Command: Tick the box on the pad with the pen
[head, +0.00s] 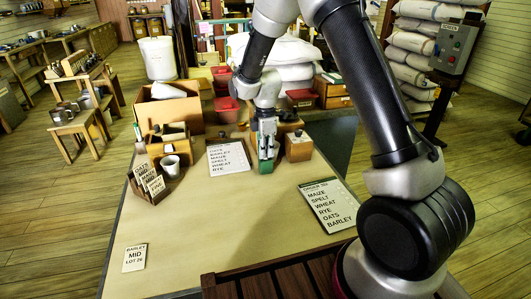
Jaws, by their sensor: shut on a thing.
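Two pads with written lists lie on the table. One pad (229,158) lies near the back middle and lists oats, barley, maize, spelt, wheat and rye. The other pad (327,206) lies at the right edge and lists maize, spelt, wheat, rye, oats and barley. Any tick boxes are too small to make out. My gripper (265,163) points down just right of the back pad, with green at its fingers. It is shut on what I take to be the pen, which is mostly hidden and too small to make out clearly.
The tan table (222,225) is clear in its middle and front. A small wooden box (298,147) stands right of my gripper. A card (135,258) lies front left.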

